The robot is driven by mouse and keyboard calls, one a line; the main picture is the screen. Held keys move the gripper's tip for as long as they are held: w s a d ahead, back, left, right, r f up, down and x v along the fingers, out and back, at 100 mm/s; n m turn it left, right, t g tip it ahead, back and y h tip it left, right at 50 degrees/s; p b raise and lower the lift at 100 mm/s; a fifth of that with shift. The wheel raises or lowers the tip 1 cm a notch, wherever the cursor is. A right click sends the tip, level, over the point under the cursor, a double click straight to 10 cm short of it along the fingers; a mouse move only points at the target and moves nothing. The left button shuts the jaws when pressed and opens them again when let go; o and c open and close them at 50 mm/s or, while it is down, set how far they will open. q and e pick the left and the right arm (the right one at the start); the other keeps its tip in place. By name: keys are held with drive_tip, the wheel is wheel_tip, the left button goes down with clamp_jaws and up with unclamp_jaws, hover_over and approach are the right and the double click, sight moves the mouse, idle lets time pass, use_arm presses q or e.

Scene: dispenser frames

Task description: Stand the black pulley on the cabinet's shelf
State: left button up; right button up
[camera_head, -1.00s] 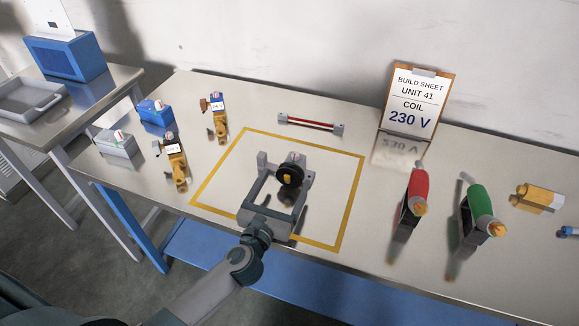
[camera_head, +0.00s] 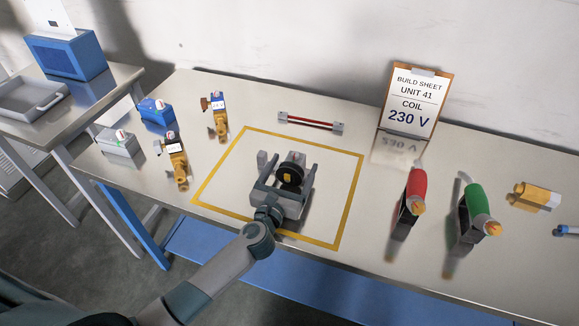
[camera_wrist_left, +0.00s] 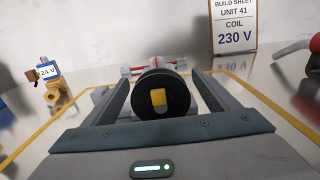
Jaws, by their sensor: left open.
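The black pulley (camera_head: 289,175) is a round black disc with a yellow hub, inside the yellow outlined square on the table. It shows face-on in the left wrist view (camera_wrist_left: 146,110). My left gripper (camera_head: 294,166) is open, its fingers reaching along either side of the pulley. In the left wrist view the fingers (camera_wrist_left: 160,78) stand apart from the pulley's rim with gaps on both sides. Grey parts show behind the pulley; whether it is mounted on them I cannot tell. My right gripper is not in view. No cabinet shelf can be made out.
A red-handled tool (camera_head: 416,190) and a green-handled tool (camera_head: 478,210) stand right. A build sheet (camera_head: 411,98) and a red rod (camera_head: 310,123) are behind. The square's right part is clear.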

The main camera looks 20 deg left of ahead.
use_arm(q)
drive_tip(key=shift+w, duration=0.65)
drive_tip(key=c, duration=1.7)
drive_tip(key=shift+c, duration=0.9)
drive_tip(key=shift+r, duration=0.8)
drive_tip(key=r, duration=0.3)
drive_tip(key=shift+s+d+p, duration=0.2)
drive_tip(key=shift+d+p, duration=0.1)
drive_tip(key=shift+p, duration=0.05)
drive_tip(key=s+d+r, duration=0.2)
drive_tip(key=d, duration=0.1)
drive_tip(key=s+d+r, duration=0.2)
drive_tip(key=s+d+r+b, duration=0.1)
drive_tip(key=s+d+r, duration=0.1)
drive_tip(key=d, duration=0.1)
drive_tip(key=shift+s+d+r, duration=0.3)
drive_tip(key=shift+s+d, duration=0.05)
